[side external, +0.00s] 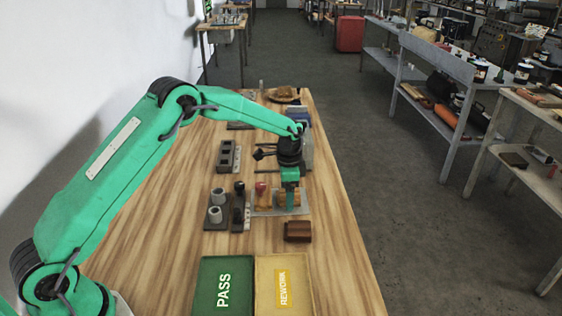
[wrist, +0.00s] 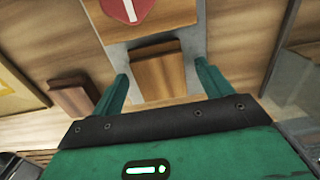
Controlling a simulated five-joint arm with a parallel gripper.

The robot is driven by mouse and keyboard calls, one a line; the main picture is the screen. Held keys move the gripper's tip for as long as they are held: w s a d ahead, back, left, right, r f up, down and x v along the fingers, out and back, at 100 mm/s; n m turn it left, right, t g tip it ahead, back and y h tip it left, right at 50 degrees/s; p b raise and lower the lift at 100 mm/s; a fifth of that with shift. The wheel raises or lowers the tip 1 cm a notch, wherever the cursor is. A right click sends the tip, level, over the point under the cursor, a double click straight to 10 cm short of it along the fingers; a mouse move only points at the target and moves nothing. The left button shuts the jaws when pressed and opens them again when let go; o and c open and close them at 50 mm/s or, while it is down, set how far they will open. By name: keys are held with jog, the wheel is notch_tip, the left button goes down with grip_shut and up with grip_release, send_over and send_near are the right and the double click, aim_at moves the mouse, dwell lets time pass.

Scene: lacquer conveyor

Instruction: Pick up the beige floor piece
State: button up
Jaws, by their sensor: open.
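My gripper (side external: 290,196) points down over the grey plate (side external: 263,212) on the bench. In the wrist view its two green fingers (wrist: 161,76) are apart, one on each side of a tan-brown wooden block (wrist: 160,76). This block is the likeliest match for the beige floor piece, but its colour looks more brown than beige. It stands on the grey plate (wrist: 172,26), and I cannot tell whether the fingers touch it. In the side view the gripper covers most of it.
A dark brown block (side external: 298,232) lies nearer the camera. Green PASS (side external: 207,284) and yellow REWORK (side external: 304,273) trays are at the front. A dark holder with grey cylinders (side external: 216,214) is left.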

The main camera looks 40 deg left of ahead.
dwell(0.3)
jog(key=c, duration=1.1)
jog(key=shift+r, duration=0.1)
jog(key=shift+r, duration=0.8)
notch_tip(320, 180, up, 2)
jog(key=shift+r, duration=0.2)
jog(key=s+d+r, duration=0.2)
jog(key=d, duration=0.1)
jog(key=s+d+r, duration=0.2)
jog(key=d, duration=0.1)
jog(key=s+d+r, duration=0.2)
jog(key=d, duration=0.2)
jog(key=shift+s+r, duration=0.1)
jog(key=shift+r, duration=0.3)
